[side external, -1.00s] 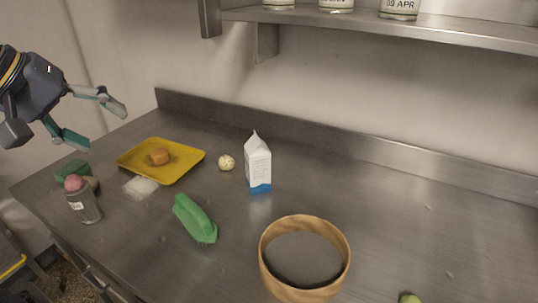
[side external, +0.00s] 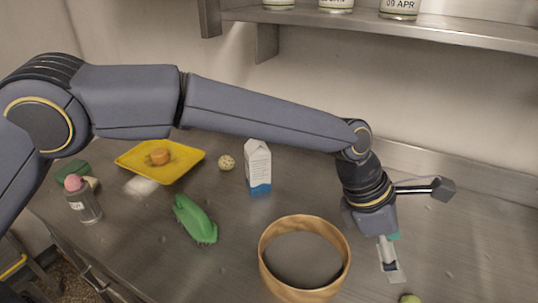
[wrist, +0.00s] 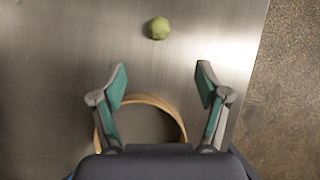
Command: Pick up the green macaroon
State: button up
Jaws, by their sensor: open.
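The green macaroon (wrist: 158,28) is a small round light-green piece on the steel counter, ahead of my fingertips in the wrist view. In the side view the green macaroon (side external: 409,299) shows only in part at the bottom edge. My gripper (wrist: 161,86) is open and empty, its two teal-padded fingers spread apart, short of the macaroon. In the side view my gripper (side external: 391,262) points down above the counter, just behind and left of the macaroon, and one finger is mostly hidden.
A wooden bowl (side external: 336,231) stands left of my gripper; its rim lies beneath my fingers in the wrist view. A milk carton (side external: 258,167), green brush (side external: 194,220), yellow tray (side external: 184,166) and shaker (side external: 86,207) are farther left. The counter's edge (wrist: 249,72) is at right in the wrist view.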

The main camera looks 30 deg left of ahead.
send_over(410, 299)
jog(key=a, duration=0.2)
jog(key=f, duration=0.8)
jog(key=shift+s+a+f, duration=0.15)
jog(key=shift+s+f, duration=0.2)
jog(key=shift+f, duration=0.05)
jog(key=x, duration=0.5)
jog(key=shift+f, duration=0.4)
jog(key=shift+c, duration=0.2)
jog(key=c, duration=0.9)
jog(key=shift+o, duration=0.2)
